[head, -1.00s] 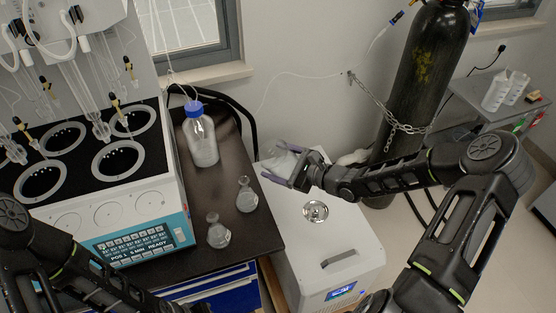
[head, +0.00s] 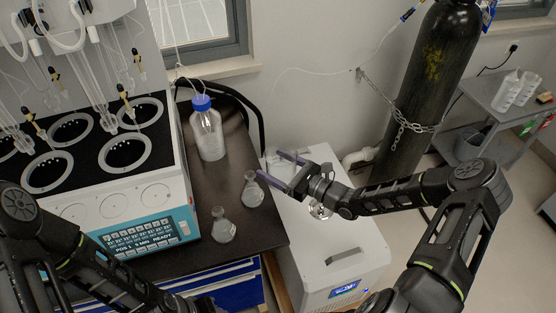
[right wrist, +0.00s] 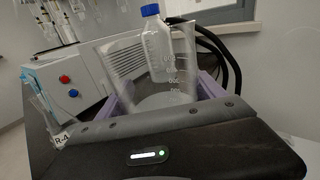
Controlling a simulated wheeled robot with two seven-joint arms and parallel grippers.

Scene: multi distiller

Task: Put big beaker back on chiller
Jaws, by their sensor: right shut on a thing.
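The big beaker (right wrist: 160,75) is clear glass with white volume marks. It stands nearly upright between the purple fingers of my right gripper (right wrist: 168,95) in the right wrist view. In the head view my right gripper (head: 281,169) is shut on the beaker, whose faint clear shape (head: 287,172) shows between the fingers. They are over the back left part of the white chiller (head: 318,265). I cannot tell whether the beaker touches the chiller's top. My left arm shows at lower left, its fingertips out of view.
A dark bench beside the chiller carries a blue-capped bottle (head: 208,130), two small flasks (head: 252,190) (head: 223,226) and the distiller (head: 130,205). A chained black gas cylinder (head: 420,85) stands behind right.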

